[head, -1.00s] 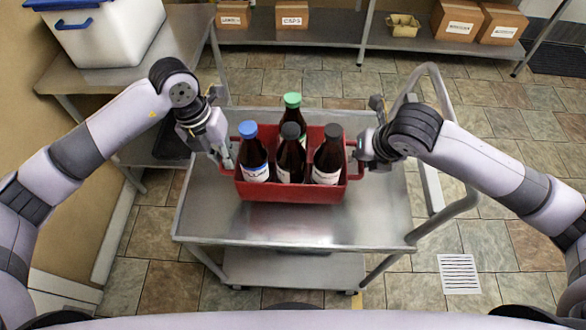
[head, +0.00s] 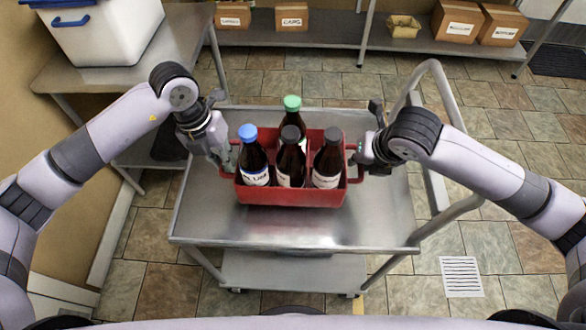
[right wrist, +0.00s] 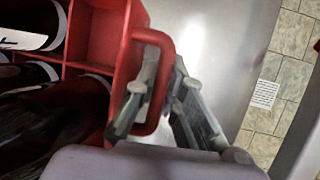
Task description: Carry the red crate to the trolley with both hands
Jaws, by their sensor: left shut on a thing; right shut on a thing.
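The red crate (head: 290,193) is over the middle of the metal trolley top (head: 290,228) in the head view. It looks level, and I cannot tell whether it rests on the top or hangs just above it. Several dark bottles stand in it, one with a blue cap (head: 248,132), one with a green cap (head: 292,103). My left gripper (head: 229,160) is shut on the crate's left handle. My right gripper (head: 359,160) is shut on the right handle, which shows between its fingers in the right wrist view (right wrist: 160,90).
The trolley's push handle (head: 440,90) rises on the right. A steel table (head: 85,88) with a white blue-trimmed container (head: 103,32) stands at the left. A shelf (head: 335,32) with cardboard boxes (head: 458,20) is at the back. Bare trolley top surrounds the crate.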

